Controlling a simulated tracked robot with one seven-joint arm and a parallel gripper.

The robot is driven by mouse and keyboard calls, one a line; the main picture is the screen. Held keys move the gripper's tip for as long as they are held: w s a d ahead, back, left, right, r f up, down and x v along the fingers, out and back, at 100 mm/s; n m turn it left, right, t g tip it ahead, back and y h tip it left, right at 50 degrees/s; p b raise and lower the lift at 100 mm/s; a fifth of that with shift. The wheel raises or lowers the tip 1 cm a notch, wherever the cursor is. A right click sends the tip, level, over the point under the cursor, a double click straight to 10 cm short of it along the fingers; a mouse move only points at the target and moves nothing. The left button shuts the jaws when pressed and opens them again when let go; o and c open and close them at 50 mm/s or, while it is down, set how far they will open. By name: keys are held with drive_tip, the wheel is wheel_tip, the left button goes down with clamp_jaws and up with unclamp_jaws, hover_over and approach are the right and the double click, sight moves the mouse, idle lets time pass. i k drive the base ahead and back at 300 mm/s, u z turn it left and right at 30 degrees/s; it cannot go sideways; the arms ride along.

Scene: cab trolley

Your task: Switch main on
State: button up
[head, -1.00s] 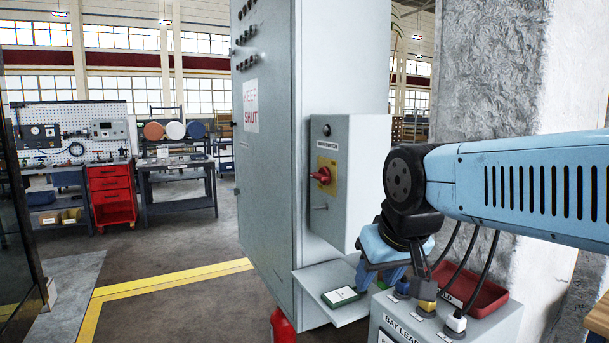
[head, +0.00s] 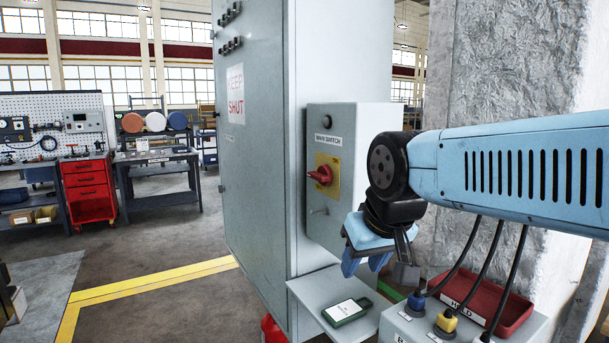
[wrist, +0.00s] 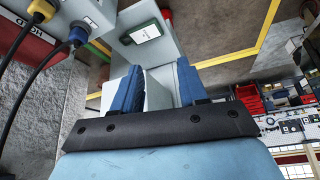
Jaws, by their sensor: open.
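The main switch is a red rotary handle (head: 321,175) on a yellow plate, on the front of a grey box labelled MAIN SWITCH (head: 352,160). The handle looks roughly level, slightly tilted. The box is fixed to the side of a tall grey cabinet (head: 262,150). My gripper (head: 366,268) hangs pointing down to the right of the handle, near the box's lower edge, apart from the handle. In the wrist view my gripper (wrist: 155,88) shows two blue fingers spread apart with nothing between them. The red handle is not clearly visible in the wrist view.
A shelf (head: 312,294) below the box carries a green-and-white device (head: 347,311). At the lower right stand a red tray (head: 482,300) and a grey box with blue and yellow plugs and black cables (head: 478,265). Open floor lies left of the cabinet.

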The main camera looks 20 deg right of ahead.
sight(324, 174)
drive_tip(key=z, duration=0.4)
drive_tip(key=k, duration=1.5)
drive_tip(key=u, duration=0.3)
drive_tip(key=i, duration=1)
drive_tip(key=z, duration=0.05)
